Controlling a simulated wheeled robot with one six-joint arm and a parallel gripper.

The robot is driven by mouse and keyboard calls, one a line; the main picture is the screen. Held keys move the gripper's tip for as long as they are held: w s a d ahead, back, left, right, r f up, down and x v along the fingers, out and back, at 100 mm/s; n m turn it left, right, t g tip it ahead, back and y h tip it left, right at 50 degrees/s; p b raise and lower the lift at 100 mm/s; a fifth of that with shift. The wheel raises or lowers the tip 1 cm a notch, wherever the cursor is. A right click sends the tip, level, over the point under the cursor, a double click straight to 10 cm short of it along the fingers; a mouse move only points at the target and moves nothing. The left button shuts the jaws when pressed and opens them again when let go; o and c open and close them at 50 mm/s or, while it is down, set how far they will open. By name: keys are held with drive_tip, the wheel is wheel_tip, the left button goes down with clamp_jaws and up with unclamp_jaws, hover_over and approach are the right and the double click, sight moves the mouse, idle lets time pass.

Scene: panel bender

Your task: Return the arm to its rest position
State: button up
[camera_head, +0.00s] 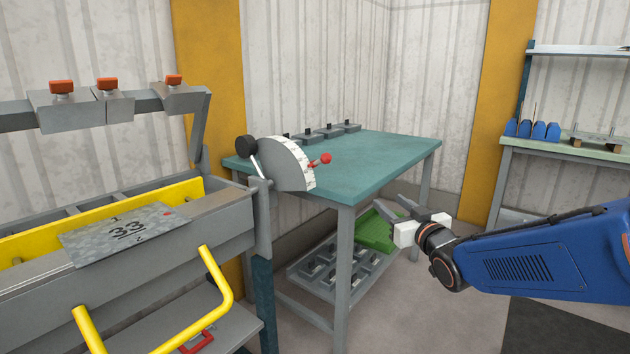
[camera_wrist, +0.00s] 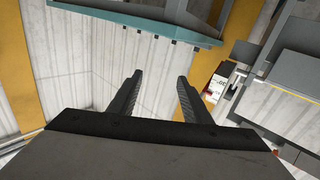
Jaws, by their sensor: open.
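My gripper (camera_head: 408,211) is at the right of the head view, at the end of my blue arm, in front of the teal table's right side and below its top. In the wrist view my gripper (camera_wrist: 158,82) shows two dark fingers standing apart with nothing between them. The arm reaches in from the right edge of the head view. No object is held. The wrist view looks toward pale wall panels and appears turned over.
A teal table (camera_head: 380,160) stands at the centre, with a green tray (camera_head: 375,232) on its lower shelf. The bender (camera_head: 130,255) with yellow handle (camera_head: 215,275) is at left; a marked metal sheet (camera_head: 120,235) lies on it. A bench (camera_head: 570,152) stands at far right.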

drive_tip(key=s+d+f+m+g+h, duration=0.1)
drive_tip(key=s+d+f+g, duration=0.2)
drive_tip(key=s, duration=0.8)
drive_tip(key=s+d+f+m+g+h, duration=0.1)
drive_tip(key=s+f+g, duration=0.4)
drive_tip(key=s, duration=0.7)
drive_tip(key=s+d+f+m+g+h, duration=0.2)
drive_tip(key=s+d+f+g+h, duration=0.1)
drive_tip(key=s, duration=0.8)
wheel_tip(320, 180, down, 3)
drive_tip(key=shift+s+d+f+g, duration=0.1)
drive_tip(key=shift+s+d+g, duration=0.2)
drive_tip(key=shift+d+g, duration=0.6)
